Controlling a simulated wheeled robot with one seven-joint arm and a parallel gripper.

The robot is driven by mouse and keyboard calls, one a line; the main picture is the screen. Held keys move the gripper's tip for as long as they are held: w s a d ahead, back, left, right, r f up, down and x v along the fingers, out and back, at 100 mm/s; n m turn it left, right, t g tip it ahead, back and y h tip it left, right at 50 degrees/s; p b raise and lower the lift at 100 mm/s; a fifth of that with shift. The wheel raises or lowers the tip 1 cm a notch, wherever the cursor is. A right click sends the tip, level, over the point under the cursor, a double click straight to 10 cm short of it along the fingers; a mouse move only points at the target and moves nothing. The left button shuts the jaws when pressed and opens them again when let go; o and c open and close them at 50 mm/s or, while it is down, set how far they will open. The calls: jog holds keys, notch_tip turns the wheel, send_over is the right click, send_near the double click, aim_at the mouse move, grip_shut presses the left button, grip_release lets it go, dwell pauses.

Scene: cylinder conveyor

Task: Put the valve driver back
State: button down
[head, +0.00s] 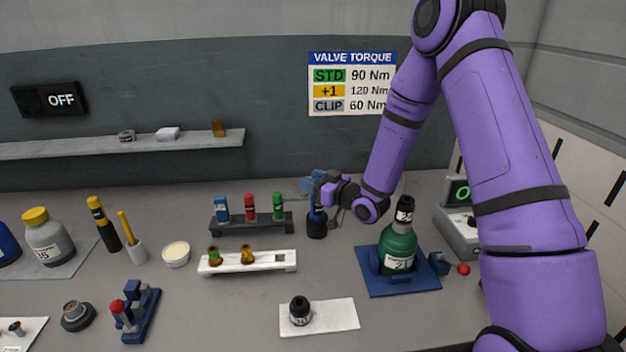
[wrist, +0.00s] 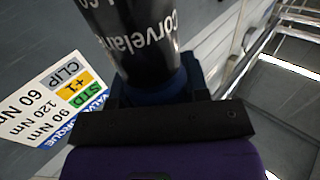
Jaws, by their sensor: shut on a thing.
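My gripper (head: 314,186) is at the back of the bench, right of the small-vial rack. It is shut on the valve driver, whose black body with white lettering (wrist: 135,35) fills the top of the wrist view between my dark blue fingers. In the head view a narrow dark blue shaft shows below the fingers, above or inside a short black cup (head: 316,227). I cannot tell whether the tip is seated in the cup or in front of it. The driver looks about upright in the head view.
A grey rack (head: 252,224) of coloured vials and a white rack (head: 247,263) stand left of the gripper. A green bottle (head: 397,248) on a blue stand is to the right. A white card (head: 337,318) with a black cap lies in front. A torque sign (head: 352,84) hangs behind.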

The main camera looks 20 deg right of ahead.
jog(key=shift+f, duration=0.3)
jog(key=c, duration=0.5)
grip_release()
jog(key=shift+r, duration=3)
jog(key=shift+r, duration=0.1)
